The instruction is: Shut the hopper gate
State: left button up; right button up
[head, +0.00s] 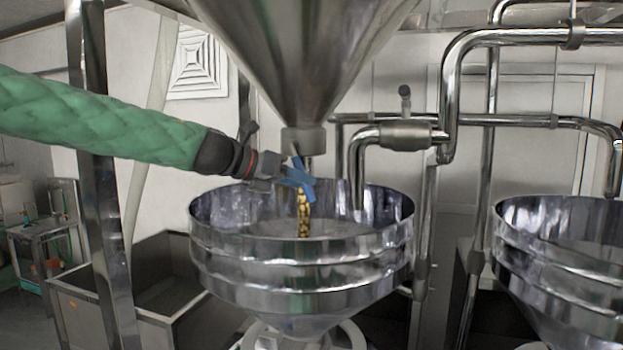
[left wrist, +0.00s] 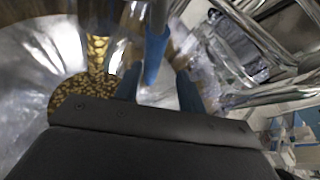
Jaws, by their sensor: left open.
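The steel cone hopper (head: 305,60) hangs at the top centre, with its outlet collar (head: 303,138) pointing down. A stream of beans (head: 303,212) falls below it into the round steel bowl (head: 300,268); the stream also shows in the left wrist view (left wrist: 97,52). My left gripper (head: 300,179) is at the outlet, just under the collar. In the left wrist view, a metal rod with a blue grip (left wrist: 155,52), which looks like the gate handle, lies between my open blue fingers (left wrist: 158,92). Whether a finger touches it is unclear. The gate plate itself is hidden.
Steel pipes (head: 480,38) run right of the hopper. A second steel bowl (head: 565,255) stands at the right edge. A steel post (head: 100,200) stands at left behind my green left arm. An open metal bin (head: 150,320) sits low at left.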

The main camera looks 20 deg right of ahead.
aim_at(310, 188)
pick_arm(q)
jog(key=w+d+f+p, duration=0.1)
jog(key=d, duration=0.1)
jog(key=w+d+f, duration=0.1)
jog(key=w, duration=0.1)
jog(key=shift+d+f+p, duration=0.3)
jog(key=shift+d+p, duration=0.05)
jog(key=shift+s+r, duration=0.25)
jog(key=shift+s, duration=0.4)
jog(key=shift+w+d+f, duration=0.15)
jog(key=shift+w, duration=0.1)
jog(key=shift+c, duration=1.3)
jog(key=shift+w+f, duration=0.1)
jog(key=shift+w, duration=0.1)
jog(key=c, duration=0.4)
grip_shut()
jog(key=shift+s, duration=0.1)
pick_arm(e)
jog(key=shift+w+r, duration=0.25)
jog(key=shift+r, duration=0.35)
jog(key=shift+w+r, duration=0.25)
jog(key=shift+r, duration=0.35)
